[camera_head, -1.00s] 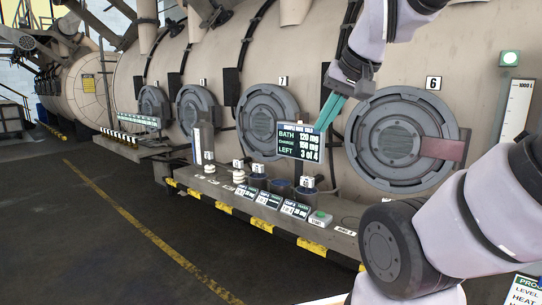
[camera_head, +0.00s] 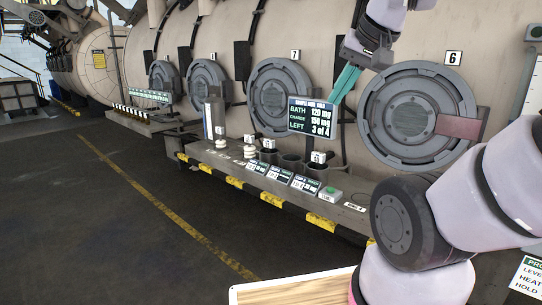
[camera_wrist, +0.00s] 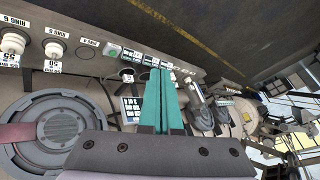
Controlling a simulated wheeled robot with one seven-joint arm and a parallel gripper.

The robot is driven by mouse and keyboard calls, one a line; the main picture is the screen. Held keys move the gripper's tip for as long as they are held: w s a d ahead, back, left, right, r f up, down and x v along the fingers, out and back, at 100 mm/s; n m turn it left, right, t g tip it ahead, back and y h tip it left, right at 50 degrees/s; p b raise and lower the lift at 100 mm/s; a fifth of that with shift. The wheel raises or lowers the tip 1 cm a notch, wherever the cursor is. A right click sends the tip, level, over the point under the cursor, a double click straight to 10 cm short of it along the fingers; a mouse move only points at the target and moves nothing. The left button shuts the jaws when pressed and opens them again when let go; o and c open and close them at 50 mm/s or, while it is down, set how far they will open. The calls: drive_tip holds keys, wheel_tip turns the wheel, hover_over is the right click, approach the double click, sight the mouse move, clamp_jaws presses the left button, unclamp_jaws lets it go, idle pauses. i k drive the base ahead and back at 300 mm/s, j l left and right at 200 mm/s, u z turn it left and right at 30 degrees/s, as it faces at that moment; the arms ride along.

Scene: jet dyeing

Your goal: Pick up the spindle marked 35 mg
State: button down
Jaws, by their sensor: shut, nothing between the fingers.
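My gripper (camera_head: 338,98) has teal fingers that are shut and empty. In the head view it points down beside the display board, in front of the tank wall. It also shows in the wrist view (camera_wrist: 161,72). White spindles stand on the ledge in the head view, one at the left (camera_head: 220,143) and one nearer the cups (camera_head: 250,151). Their small tags are too small to read there. The wrist view shows two white spindles, one at the left edge (camera_wrist: 13,42) and one beside it (camera_wrist: 55,48), with upside-down labels. I cannot tell which spindle is marked 35 mg.
A display board (camera_head: 312,117) reads bath 120 mg, charge 150 mg, left 3 of 4. Dark cups (camera_head: 291,161), label cards and a green button (camera_head: 330,191) line the ledge. A round hatch (camera_head: 408,115) is behind. A wooden board (camera_head: 290,291) is below; open floor lies left.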

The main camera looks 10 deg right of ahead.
sight(269, 143)
drive_tip(key=i+j+z, duration=0.35)
drive_tip(key=i, duration=0.15)
drive_tip(key=i+j+z, duration=0.35)
drive_tip(key=i+j, duration=0.15)
drive_tip(key=i+j+z, duration=0.35)
drive_tip(key=j, duration=0.3)
